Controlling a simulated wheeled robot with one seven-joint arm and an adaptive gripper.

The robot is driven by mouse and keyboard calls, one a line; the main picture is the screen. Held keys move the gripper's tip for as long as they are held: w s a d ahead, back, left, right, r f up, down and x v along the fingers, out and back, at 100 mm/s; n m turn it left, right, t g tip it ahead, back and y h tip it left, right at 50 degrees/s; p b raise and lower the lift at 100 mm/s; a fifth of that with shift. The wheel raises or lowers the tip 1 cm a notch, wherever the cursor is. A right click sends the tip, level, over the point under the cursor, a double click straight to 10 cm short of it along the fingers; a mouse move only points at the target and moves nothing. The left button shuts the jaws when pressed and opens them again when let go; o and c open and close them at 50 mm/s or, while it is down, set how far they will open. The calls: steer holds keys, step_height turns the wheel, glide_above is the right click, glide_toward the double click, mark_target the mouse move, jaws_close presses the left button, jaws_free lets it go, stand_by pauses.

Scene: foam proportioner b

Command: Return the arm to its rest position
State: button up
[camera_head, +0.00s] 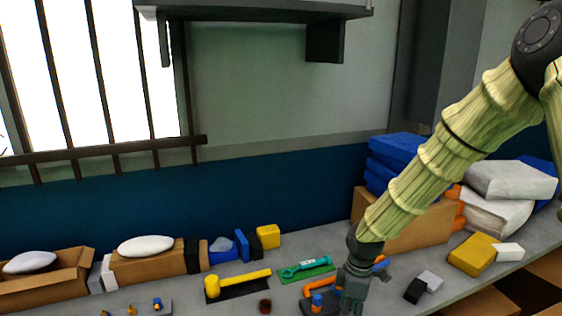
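My gripper (352,294) is at the end of my arm, which reaches in from the upper right. It points down at the grey counter, close beside a dark block with an orange handle and a small blue part (317,301). The fingertips are small and near the frame's bottom edge. I cannot tell whether they are apart or touch anything. My arm has a pale, ribbed cover and hides part of the boxes behind it.
The grey counter (235,302) holds a yellow hammer-like tool (236,283), a teal wrench (303,268), a yellow block (473,254) and cardboard boxes (152,266). White sacks (510,181) and blue stacks (394,154) stand at right. A dark shelf (262,10) hangs above; the space before the wall is clear.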

steer(key=s+f+m, duration=1.1)
steer(key=s+f, duration=1.3)
steer(key=f, duration=0.2)
steer(key=s+d+f+m, duration=0.3)
steer(key=s+d+m, duration=0.1)
steer(key=s, duration=0.6)
steer(key=shift+s+d+h, duration=0.35)
steer(key=shift+d+h, duration=0.05)
steer(key=shift+d, duration=0.05)
